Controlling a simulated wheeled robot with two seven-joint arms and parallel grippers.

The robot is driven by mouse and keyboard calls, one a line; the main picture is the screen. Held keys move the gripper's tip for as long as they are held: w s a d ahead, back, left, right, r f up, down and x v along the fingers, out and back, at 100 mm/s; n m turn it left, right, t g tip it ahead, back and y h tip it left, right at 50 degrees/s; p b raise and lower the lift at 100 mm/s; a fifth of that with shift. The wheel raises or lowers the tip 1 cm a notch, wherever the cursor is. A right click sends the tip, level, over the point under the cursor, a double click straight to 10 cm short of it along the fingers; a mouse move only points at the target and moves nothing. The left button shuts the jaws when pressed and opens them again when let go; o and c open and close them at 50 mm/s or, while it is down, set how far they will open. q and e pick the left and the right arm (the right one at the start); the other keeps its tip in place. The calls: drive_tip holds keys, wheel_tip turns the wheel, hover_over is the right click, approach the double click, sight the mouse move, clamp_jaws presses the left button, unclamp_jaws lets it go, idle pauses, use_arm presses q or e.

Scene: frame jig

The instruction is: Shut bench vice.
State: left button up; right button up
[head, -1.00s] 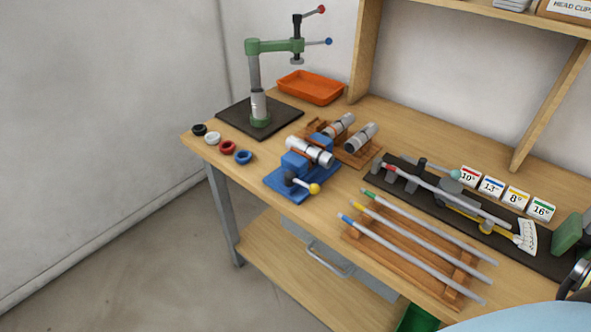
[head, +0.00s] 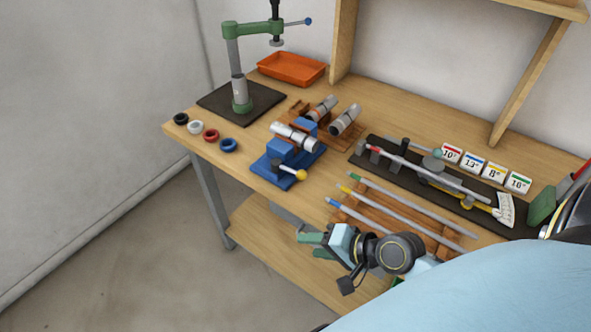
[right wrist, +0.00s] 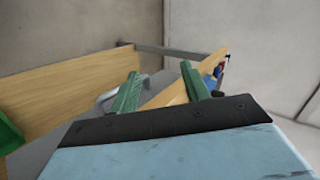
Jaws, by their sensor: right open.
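The blue bench vice (head: 283,165) stands near the front edge of the bench, with a yellow-knobbed handle (head: 298,174) at its front. A silver tube (head: 295,137) with a copper-coloured band lies across the top between its blue jaws; whether the jaws press on it I cannot tell. My right gripper (head: 308,245) is in front of the bench edge, below and to the right of the vice, apart from it. In the right wrist view its two green fingers (right wrist: 160,88) are spread with nothing between them. My left gripper is not in view.
A wooden rack of rods (head: 400,215) and a dark jig base (head: 440,185) lie right of the vice. Coloured rings (head: 211,135) and a green press (head: 240,85) are to its left. An orange tray (head: 291,69) stands behind. The floor in front is clear.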

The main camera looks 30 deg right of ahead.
wheel_tip(320, 180, up, 5)
drive_tip(key=w+d+m+t, duration=0.2)
drive_tip(key=d+m+t, duration=0.1)
drive_tip(key=m, duration=0.1)
drive_tip(key=m+t+h, duration=0.1)
drive_tip(key=m+t, duration=0.2)
drive_tip(key=m, duration=0.4)
approach(303, 176)
drive_tip(key=shift+s+d, duration=0.15)
drive_tip(key=shift+s, duration=0.05)
drive_tip(key=shift+w, duration=0.25)
drive_tip(key=x, duration=0.8)
drive_tip(key=p+x, duration=0.1)
drive_tip(key=x, duration=0.3)
drive_tip(key=shift+w+f, duration=0.3)
drive_tip(key=shift+f, duration=0.1)
clamp_jaws()
